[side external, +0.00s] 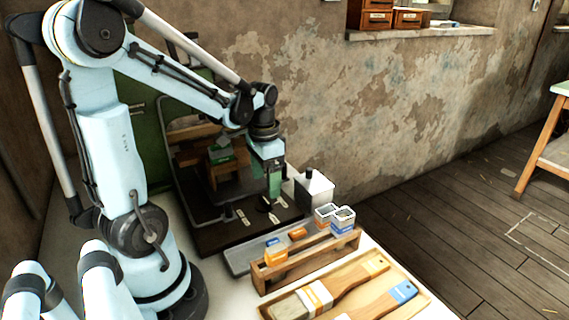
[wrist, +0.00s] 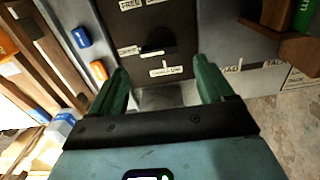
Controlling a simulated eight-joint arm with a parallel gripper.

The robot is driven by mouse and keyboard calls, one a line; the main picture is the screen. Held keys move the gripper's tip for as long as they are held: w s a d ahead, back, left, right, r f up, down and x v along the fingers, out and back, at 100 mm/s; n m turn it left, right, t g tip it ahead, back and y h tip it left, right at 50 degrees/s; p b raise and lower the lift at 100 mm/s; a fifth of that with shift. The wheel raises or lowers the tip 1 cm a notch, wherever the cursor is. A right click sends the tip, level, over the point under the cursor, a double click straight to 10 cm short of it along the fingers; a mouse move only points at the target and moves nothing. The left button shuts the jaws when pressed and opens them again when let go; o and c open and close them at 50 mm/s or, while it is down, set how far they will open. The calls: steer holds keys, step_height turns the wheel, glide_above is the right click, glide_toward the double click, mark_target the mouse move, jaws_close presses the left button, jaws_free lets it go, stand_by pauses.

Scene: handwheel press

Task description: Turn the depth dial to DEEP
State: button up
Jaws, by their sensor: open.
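The depth dial (wrist: 157,49) is a black bar-shaped knob on the dark brown base panel (wrist: 165,20), lying roughly crosswise in the wrist view. Pale labels (wrist: 165,71) sit around it, too small to read surely; I cannot tell which one says DEEP or which setting the dial points to. In the side view the dial (side external: 265,206) is small and partly hidden by the fingers. My gripper (wrist: 162,82) has two green fingers, spread apart and empty, pointing toward the panel. In the side view my gripper (side external: 273,190) hangs down close beside the dial. Contact is not clear.
A grey box (side external: 315,190) with a black knob stands right of the dial. In front are a grey tray (side external: 245,262) with blue and orange blocks, a wooden rack (side external: 310,262) holding small containers, and brushes (side external: 345,287). The press frame (side external: 190,160) stands behind.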

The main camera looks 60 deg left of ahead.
mark_target(266, 198)
step_height(266, 198, up, 7)
stand_by(0.4)
steer(key=shift+r, duration=0.1)
steer(key=w+d+f+t, duration=0.1)
steer(key=d+t, duration=0.6)
steer(key=d, duration=0.7)
steer(key=shift+d, duration=0.2)
steer(key=shift+f, duration=0.1)
steer(key=shift+c, duration=0.4)
